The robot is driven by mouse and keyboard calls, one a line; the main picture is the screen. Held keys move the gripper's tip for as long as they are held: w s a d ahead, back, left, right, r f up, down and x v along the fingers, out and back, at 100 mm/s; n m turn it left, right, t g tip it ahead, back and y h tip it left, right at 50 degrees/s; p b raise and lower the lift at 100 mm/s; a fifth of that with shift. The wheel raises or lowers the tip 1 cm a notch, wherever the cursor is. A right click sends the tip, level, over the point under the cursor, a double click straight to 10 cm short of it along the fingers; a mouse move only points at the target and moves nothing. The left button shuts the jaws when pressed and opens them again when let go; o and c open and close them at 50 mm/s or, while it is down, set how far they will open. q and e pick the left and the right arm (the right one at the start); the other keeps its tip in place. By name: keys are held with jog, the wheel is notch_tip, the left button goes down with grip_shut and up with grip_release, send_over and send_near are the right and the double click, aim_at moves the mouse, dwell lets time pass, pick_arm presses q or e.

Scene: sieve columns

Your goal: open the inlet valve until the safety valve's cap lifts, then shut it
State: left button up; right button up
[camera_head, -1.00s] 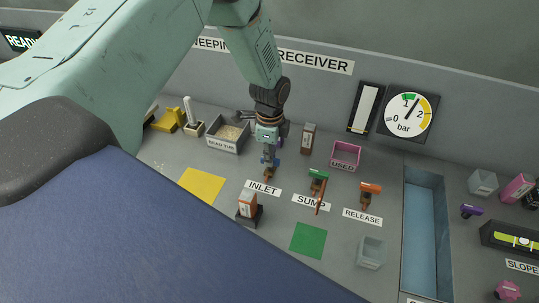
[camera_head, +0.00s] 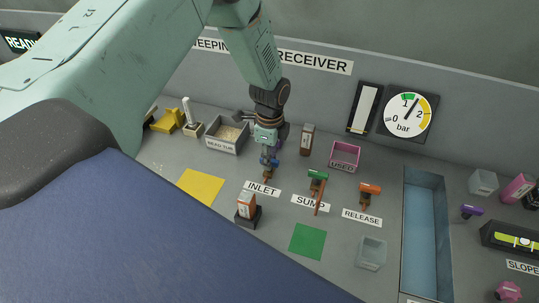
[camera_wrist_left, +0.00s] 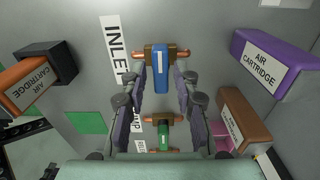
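The inlet valve has a blue handle (camera_wrist_left: 160,70) on a copper-coloured pipe, beside the INLET label (camera_wrist_left: 118,50). In the head view, the INLET label (camera_head: 262,188) lies just below my left gripper (camera_head: 269,160). In the left wrist view, the fingers of my left gripper (camera_wrist_left: 160,78) stand on both sides of the blue handle, with narrow gaps showing. The handle lies in line with the fingers. The pressure gauge (camera_head: 407,114) has its needle a little past 1 bar, near the end of the green band. I cannot make out the safety valve's cap. My right gripper is out of view.
The sump valve (camera_head: 317,182) has a green handle, and the release valve (camera_head: 369,190) an orange one. An air cartridge (camera_head: 246,205) stands in a dark holder in front. A pink USED bin (camera_head: 345,155) and a bead tub (camera_head: 227,138) are behind.

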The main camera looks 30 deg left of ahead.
pick_arm(q)
jog(key=shift+o, duration=0.5)
jog(key=shift+a+r, duration=0.1)
notch_tip(320, 180, up, 12)
dwell(0.7)
